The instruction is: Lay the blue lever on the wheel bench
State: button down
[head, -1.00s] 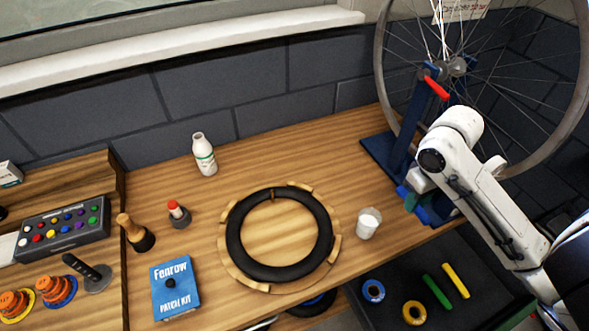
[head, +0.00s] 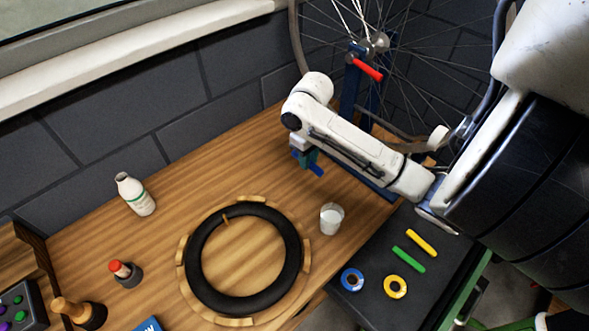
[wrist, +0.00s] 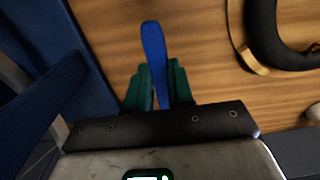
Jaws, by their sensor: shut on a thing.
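My gripper (head: 306,158) is shut on the blue lever (wrist: 154,55). In the wrist view the teal fingers (wrist: 158,84) grip the lever from both sides, and its rounded end sticks out past them over bare wood. In the head view only a short blue piece of the lever (head: 316,169) shows below the gripper. The wooden wheel bench (head: 230,150) lies under it. I cannot tell whether the lever touches the wood. The blue wheel stand (head: 350,95), with a red lever (head: 367,70), stands just behind and to the right.
A black tyre (head: 292,262) on wooden blocks and a white cup (head: 331,218) are in front of the gripper. A white bottle (head: 135,194) stands at left. A dark tray (head: 370,282) with tape rolls and coloured sticks is at lower right. Wood between bottle and gripper is clear.

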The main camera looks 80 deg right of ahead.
send_over(296, 177)
notch_tip(296, 177, down, 5)
jog(key=shift+s+a+r, duration=0.1)
jog(key=shift+s+r, duration=0.05)
jog(key=shift+f+p, duration=0.45)
jog(key=shift+f, duration=1.2)
jog(key=c, duration=1)
grip_release()
jog(key=shift+f, duration=0.1)
notch_tip(296, 177, up, 12)
jog(key=shift+r, duration=0.15)
